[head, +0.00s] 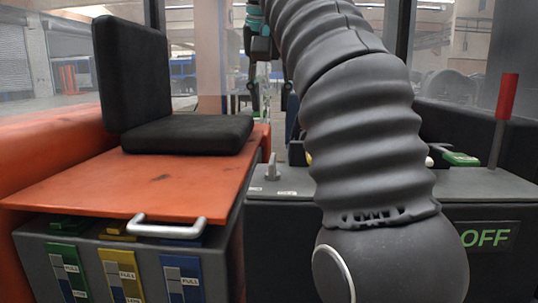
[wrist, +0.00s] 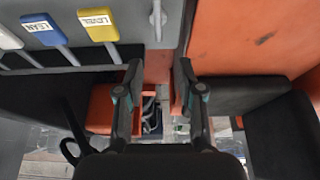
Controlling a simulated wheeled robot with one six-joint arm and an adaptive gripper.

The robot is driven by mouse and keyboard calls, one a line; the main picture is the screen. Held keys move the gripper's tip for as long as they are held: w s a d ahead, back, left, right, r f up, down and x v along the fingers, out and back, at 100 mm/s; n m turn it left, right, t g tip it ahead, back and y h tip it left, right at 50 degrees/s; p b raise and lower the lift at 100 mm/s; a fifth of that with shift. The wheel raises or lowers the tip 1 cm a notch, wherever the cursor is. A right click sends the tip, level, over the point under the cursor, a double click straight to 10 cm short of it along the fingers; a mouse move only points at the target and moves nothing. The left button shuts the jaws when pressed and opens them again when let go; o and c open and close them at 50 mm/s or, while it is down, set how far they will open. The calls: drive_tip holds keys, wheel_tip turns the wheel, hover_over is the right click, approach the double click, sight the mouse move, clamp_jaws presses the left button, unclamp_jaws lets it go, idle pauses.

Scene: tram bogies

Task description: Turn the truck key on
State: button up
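A small grey key-like knob (head: 272,167) stands upright on the grey console (head: 283,184), just right of the orange panel. A green display reads OFF (head: 487,237) on the console's right front. In the wrist view a pale grey piece with a short bar (wrist: 157,18) shows at the top centre, and it looks like the same key. My gripper (wrist: 158,66) is open and empty, its two fingers apart. The key piece lies beyond the fingertips, apart from them.
A black seat (head: 187,134) stands on the orange panel (head: 150,187), which has a metal handle (head: 167,228). A red-handled lever (head: 506,97) rises at the right. Yellow (wrist: 98,22) and blue (wrist: 45,28) labelled levers show in the wrist view.

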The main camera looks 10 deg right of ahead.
sight(273, 155)
drive_tip(key=b+x, duration=0.3)
drive_tip(key=x, duration=1)
drive_tip(key=shift+w+d+f, duration=0.2)
drive_tip(key=shift+f, duration=0.15)
clamp_jaws()
